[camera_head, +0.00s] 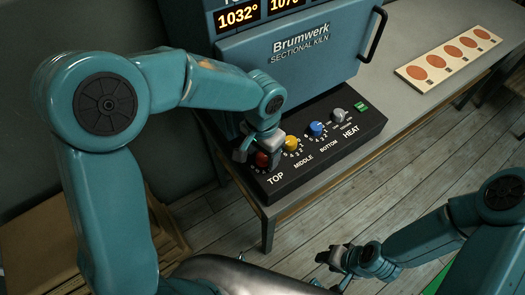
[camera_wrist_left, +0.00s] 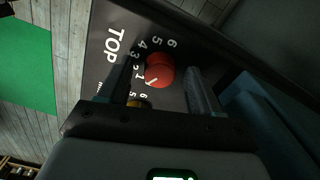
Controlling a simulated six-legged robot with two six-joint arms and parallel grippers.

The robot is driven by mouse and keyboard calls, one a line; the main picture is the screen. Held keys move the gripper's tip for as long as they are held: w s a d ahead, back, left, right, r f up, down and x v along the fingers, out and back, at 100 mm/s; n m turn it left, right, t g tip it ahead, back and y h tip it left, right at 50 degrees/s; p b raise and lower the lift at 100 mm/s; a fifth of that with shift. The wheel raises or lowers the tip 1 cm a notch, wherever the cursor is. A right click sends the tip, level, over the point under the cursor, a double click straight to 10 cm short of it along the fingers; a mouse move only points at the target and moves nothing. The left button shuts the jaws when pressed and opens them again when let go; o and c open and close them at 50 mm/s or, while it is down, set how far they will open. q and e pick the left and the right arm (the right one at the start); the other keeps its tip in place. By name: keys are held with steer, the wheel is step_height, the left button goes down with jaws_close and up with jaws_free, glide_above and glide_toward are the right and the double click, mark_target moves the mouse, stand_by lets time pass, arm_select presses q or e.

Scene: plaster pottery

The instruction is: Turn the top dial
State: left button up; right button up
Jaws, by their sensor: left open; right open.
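The red top dial (camera_head: 262,159) sits at the left end of the kiln's black control panel (camera_head: 335,148), above the word TOP. In the left wrist view the red dial (camera_wrist_left: 159,72) has a white pointer mark near the number 1. My left gripper (camera_head: 255,150) is open at the red dial. In the wrist view its fingers stand on either side of the dial; I cannot tell whether they touch it. My right gripper (camera_head: 338,257) is open and empty, low over the floor and away from the panel.
A yellow dial (camera_head: 291,143), a blue dial (camera_head: 316,129) and a grey dial (camera_head: 339,115) follow along the panel. The kiln (camera_head: 290,45) stands behind it. A board with orange discs (camera_head: 458,56) lies on the table at right.

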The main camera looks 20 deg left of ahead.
arm_select(q)
steer(key=shift+w+f, duration=0.1)
steer(key=shift+d, duration=0.1)
steer(key=c, duration=1)
steer(key=shift+c, duration=0.2)
steer(key=shift+m, duration=0.3)
steer(key=m, duration=0.5)
steer(key=shift+m+p, duration=0.3)
steer(key=shift+p, duration=0.05)
steer(key=m+p, duration=0.1)
steer(key=m, duration=0.4)
steer(key=shift+m, duration=0.3)
